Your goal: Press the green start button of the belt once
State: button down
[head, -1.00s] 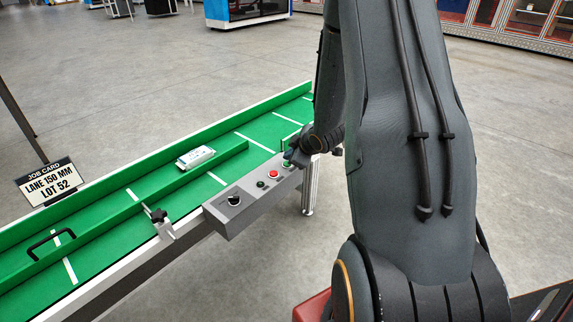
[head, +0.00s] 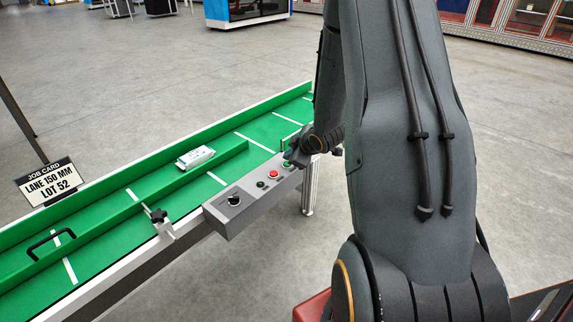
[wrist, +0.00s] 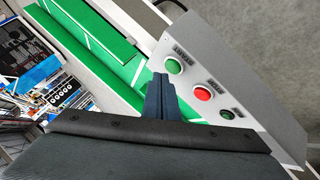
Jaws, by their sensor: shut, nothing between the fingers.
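The green start button (head: 287,164) sits at the far end of the grey control box (head: 222,215) on the belt's side. In the wrist view it is a bright green disc in a pale ring (wrist: 174,66). My gripper (head: 291,155) is at that end of the box, close to the green button. In the wrist view its dark fingers are together and empty (wrist: 160,78), with the tips just left of the button. Whether they touch it cannot be told. A red button (wrist: 202,93) is beside the green one.
A small dark green button (wrist: 227,114) and a black knob (head: 233,199) are also on the box. The green belt (head: 100,245) has a low divider and a white packet (head: 195,157) on it. A job card sign (head: 50,182) stands at left.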

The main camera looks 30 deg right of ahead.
dwell(0.3)
jog(key=shift+w+f, duration=0.1)
jog(key=shift+f, duration=0.3)
